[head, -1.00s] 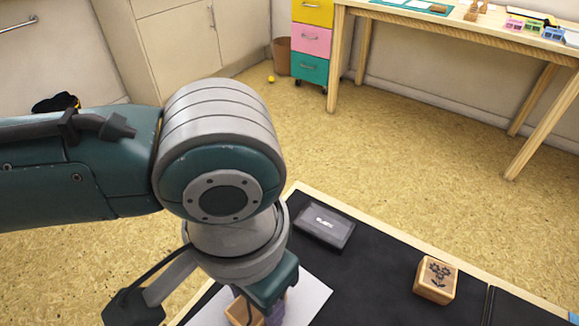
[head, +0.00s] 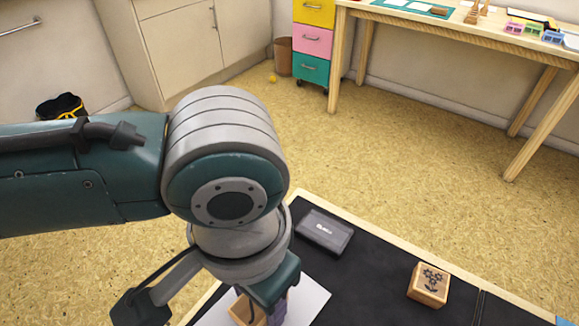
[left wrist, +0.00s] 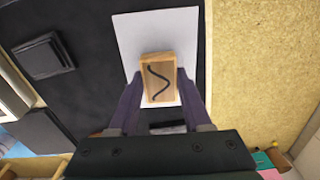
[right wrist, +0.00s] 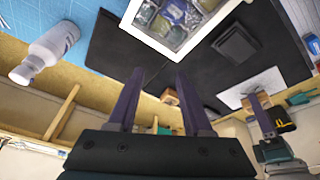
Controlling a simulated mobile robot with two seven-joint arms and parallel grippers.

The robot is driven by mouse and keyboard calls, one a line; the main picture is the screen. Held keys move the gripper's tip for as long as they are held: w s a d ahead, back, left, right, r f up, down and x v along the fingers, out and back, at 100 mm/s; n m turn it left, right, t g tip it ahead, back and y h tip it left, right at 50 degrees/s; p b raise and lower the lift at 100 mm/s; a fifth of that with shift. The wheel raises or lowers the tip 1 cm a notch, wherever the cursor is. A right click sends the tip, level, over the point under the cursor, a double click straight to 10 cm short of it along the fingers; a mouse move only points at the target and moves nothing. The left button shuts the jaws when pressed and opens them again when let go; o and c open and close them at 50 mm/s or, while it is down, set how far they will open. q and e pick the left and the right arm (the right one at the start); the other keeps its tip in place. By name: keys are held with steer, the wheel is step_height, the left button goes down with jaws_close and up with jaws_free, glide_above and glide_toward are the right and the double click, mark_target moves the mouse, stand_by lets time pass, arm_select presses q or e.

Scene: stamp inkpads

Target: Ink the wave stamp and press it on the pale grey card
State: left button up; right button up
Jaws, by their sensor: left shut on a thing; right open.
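The wave stamp (left wrist: 158,78) is a small wooden block with a dark wavy line on its top. My left gripper (left wrist: 158,98) is shut on it, one finger on each side. The stamp is over the pale grey card (left wrist: 182,28); whether it touches the card I cannot tell. In the head view the stamp (head: 243,309) is partly hidden by my gripper, and the card (head: 308,301) shows beside it. A dark inkpad (head: 324,231) lies shut-looking on the black mat behind the card. My right gripper (right wrist: 160,92) is open and empty.
A flower stamp (head: 429,284) stands on the black mat (head: 375,270) to the right. In the right wrist view a clear-topped box (right wrist: 165,25) and a spray bottle (right wrist: 48,52) are near the mat. The mat between inkpad and flower stamp is clear.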

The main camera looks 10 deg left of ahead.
arm_select(q)
steer(key=shift+r+p, duration=2.45)
steer(key=shift+p, duration=0.1)
steer(key=shift+f, duration=0.1)
